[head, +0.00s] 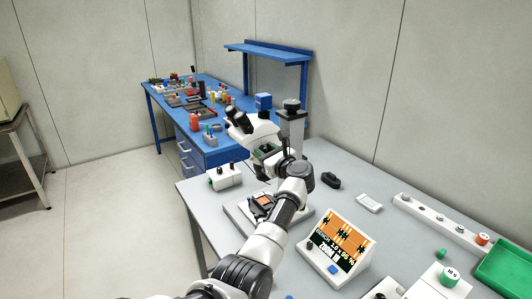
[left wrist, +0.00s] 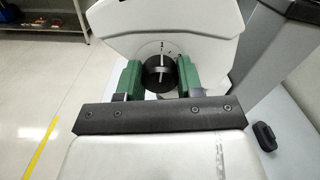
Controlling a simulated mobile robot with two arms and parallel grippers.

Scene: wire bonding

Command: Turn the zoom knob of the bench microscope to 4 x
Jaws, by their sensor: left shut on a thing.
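The bench microscope (head: 262,132), white with black eyepieces, stands at the left end of the grey table. In the left wrist view its white housing (left wrist: 205,20) fills the top middle. The black zoom knob (left wrist: 158,82) sits on this housing, between the green fingers of my left gripper (left wrist: 160,78), which is shut on it. The knob's white pointer line points up, close to a mark that reads 1; other scale marks are too small to read. In the head view the left gripper (head: 266,149) is at the microscope, and the knob is hidden. My right gripper is out of view.
A tilted screen (head: 342,246) with an orange pattern and a zoom line stands right of my arm. A white box (head: 225,177), a black item (head: 331,180), a white strip (head: 440,222) and a green tray (head: 507,265) are on the table. A blue bench (head: 225,154) stands behind.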

